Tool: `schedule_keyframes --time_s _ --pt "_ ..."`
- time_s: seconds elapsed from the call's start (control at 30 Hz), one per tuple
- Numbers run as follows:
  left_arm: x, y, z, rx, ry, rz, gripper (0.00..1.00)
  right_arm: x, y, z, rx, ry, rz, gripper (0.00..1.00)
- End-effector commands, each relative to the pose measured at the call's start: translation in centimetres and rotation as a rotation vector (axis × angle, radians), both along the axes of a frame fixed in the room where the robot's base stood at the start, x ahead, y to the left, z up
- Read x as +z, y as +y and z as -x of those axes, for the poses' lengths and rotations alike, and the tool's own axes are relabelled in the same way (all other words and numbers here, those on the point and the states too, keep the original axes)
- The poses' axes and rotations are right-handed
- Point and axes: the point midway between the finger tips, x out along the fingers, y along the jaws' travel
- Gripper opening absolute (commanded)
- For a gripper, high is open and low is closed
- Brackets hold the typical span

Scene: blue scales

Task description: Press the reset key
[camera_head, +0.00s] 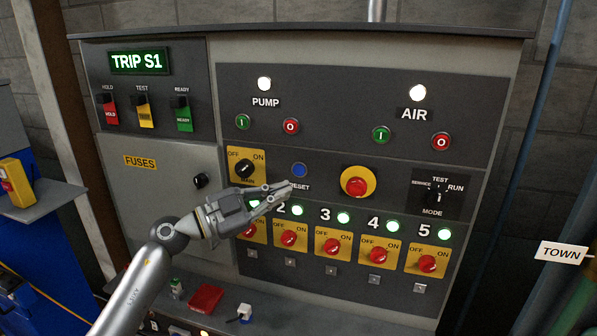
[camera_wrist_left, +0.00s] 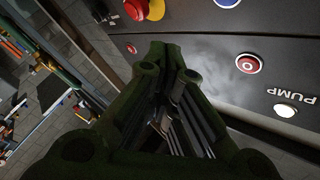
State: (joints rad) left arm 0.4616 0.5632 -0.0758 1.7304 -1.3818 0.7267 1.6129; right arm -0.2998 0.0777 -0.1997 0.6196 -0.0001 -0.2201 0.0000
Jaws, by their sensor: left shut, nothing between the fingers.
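The reset key (camera_head: 299,170) is a round blue button in the middle band of the panel, with the partly covered word RESET below it. In the left wrist view, a blue button (camera_wrist_left: 228,2) is cut by the top edge. My left gripper (camera_head: 290,188) is shut and empty. In the head view its fingertips appear just below the blue button, over the start of the label. I cannot tell whether they touch the panel. In the left wrist view the dark gripper (camera_wrist_left: 165,52) fills the lower middle. My right gripper is not in view.
A yellow and red mushroom button (camera_head: 358,182) sits right of the blue key. A black rotary switch (camera_head: 244,168) on a yellow plate is left of it. Several red switches (camera_head: 333,246) line the row below. A ledge with a red object (camera_head: 205,298) runs under the panel.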

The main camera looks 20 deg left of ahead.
Motion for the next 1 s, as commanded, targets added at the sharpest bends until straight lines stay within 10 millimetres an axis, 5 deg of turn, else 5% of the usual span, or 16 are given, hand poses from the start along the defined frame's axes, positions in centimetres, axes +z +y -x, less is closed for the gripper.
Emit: schedule_keyframes --time_s 0.47,0.87,1.0 --pt "-0.2 -0.1 -0.8 -0.002 -0.002 0.002 0.0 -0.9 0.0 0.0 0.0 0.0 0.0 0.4" --pt "-0.4 -0.3 -6.1 -0.001 -0.002 0.004 0.0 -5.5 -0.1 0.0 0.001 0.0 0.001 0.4" --pt "0.1 -0.3 -7.6 -0.001 0.0 0.002 0.0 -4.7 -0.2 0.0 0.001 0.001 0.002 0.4"
